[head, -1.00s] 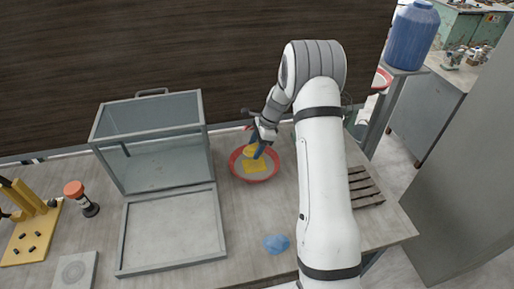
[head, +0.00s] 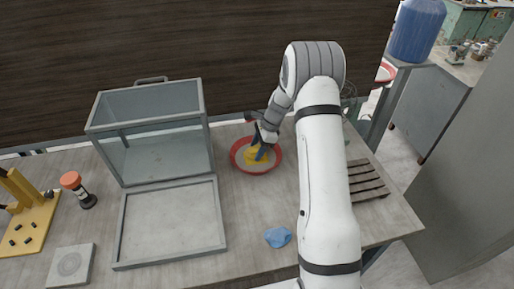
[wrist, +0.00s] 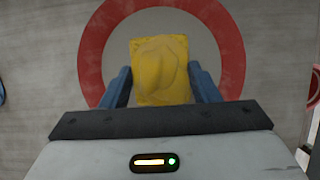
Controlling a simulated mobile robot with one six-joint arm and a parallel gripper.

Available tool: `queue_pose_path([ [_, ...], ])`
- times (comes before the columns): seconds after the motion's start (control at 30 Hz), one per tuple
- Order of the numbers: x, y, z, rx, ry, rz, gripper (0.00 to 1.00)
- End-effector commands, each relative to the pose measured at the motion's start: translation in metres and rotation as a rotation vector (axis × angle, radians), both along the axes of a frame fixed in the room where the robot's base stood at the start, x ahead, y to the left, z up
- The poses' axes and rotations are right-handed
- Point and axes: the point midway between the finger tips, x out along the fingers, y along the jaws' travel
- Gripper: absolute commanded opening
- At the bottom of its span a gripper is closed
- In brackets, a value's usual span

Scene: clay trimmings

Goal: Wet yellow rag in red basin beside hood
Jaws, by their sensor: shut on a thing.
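The red basin (head: 279,158) stands on the table just right of the glass hood (head: 207,140), which has a grey frame. The yellow rag (head: 252,158) is inside the basin's rim, and my gripper (head: 259,152) reaches down over it there. In the wrist view the rag (wrist: 160,72) sits between the two blue fingers of my gripper (wrist: 160,85), shut on it. The red rim (wrist: 95,45) curves around it on a pale basin floor. The rag's underside is hidden, and I cannot tell how wet it is.
The hood's flat front panel (head: 170,225) lies on the table. A blue crumpled cloth (head: 278,237) lies near the front edge. A slatted wooden rack (head: 367,182) is right of my arm.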

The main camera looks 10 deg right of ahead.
Motion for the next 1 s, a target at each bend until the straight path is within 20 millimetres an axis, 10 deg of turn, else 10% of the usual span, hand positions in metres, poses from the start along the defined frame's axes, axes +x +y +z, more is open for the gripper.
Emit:
queue_pose_path([
  [1.0, 0.0000, -0.0005, -0.0085, 0.000, 0.000, -0.001, 0.37],
])
